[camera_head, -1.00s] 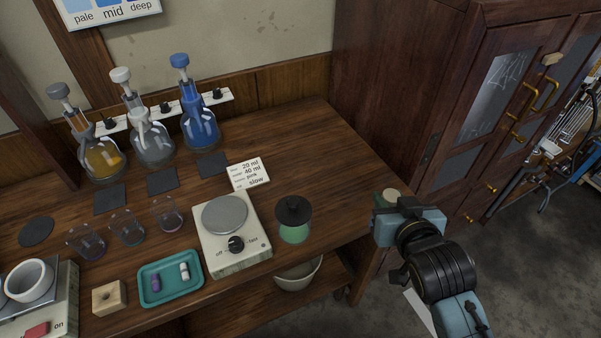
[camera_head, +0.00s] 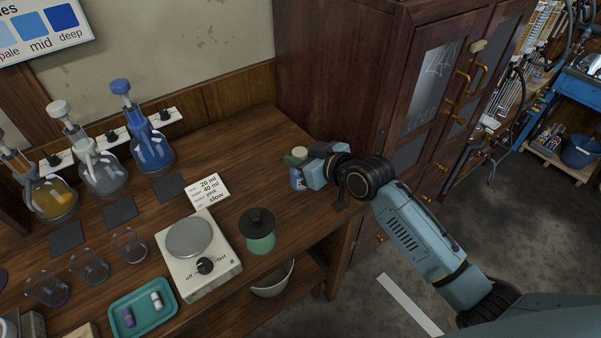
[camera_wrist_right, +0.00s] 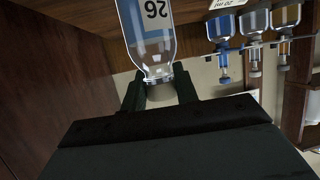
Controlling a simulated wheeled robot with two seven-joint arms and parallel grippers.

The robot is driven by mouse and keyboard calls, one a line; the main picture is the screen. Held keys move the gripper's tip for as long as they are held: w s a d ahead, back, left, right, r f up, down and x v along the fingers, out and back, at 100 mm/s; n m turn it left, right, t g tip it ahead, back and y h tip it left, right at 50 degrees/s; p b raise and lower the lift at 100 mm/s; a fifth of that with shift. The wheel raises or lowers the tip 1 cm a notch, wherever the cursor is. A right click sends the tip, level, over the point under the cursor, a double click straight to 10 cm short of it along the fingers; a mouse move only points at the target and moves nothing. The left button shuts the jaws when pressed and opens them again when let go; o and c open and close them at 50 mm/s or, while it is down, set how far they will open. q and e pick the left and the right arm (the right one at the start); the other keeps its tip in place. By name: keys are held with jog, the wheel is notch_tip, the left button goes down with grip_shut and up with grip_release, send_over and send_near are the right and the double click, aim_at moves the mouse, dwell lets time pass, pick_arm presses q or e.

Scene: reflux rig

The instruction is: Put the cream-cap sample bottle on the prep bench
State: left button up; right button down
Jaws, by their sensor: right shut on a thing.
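The sample bottle (camera_head: 297,178) is clear with a blue and white label and a cream cap (camera_head: 299,152). It is at the right end of the wooden prep bench (camera_head: 262,178), near the cabinet. My right gripper (camera_head: 303,160) is shut on the bottle at its cap end. In the right wrist view the bottle (camera_wrist_right: 147,35) shows a label reading 26, and its cap (camera_wrist_right: 160,91) is between the two dark fingers. I cannot tell whether its base touches the bench. My left gripper is not in view.
A dark-lidded green jar (camera_head: 258,232) and a hotplate (camera_head: 190,237) stand left of the bottle. A written card (camera_head: 207,190) lies behind them. Flasks line the back left. The dark cabinet (camera_head: 345,80) stands close on the right. Bare bench lies behind the jar.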

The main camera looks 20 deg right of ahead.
jog(key=shift+f+b, duration=0.3)
jog(key=shift+f, duration=1.7)
jog(key=c, duration=1.1)
grip_release()
jog(key=shift+f, duration=0.15)
jog(key=shift+s+r, duration=0.1)
jog(key=shift+r, duration=0.1)
jog(key=p+v, duration=0.1)
jog(key=v, duration=1)
jog(key=shift+s+d+r, duration=0.1)
jog(key=shift+s+d, duration=0.2)
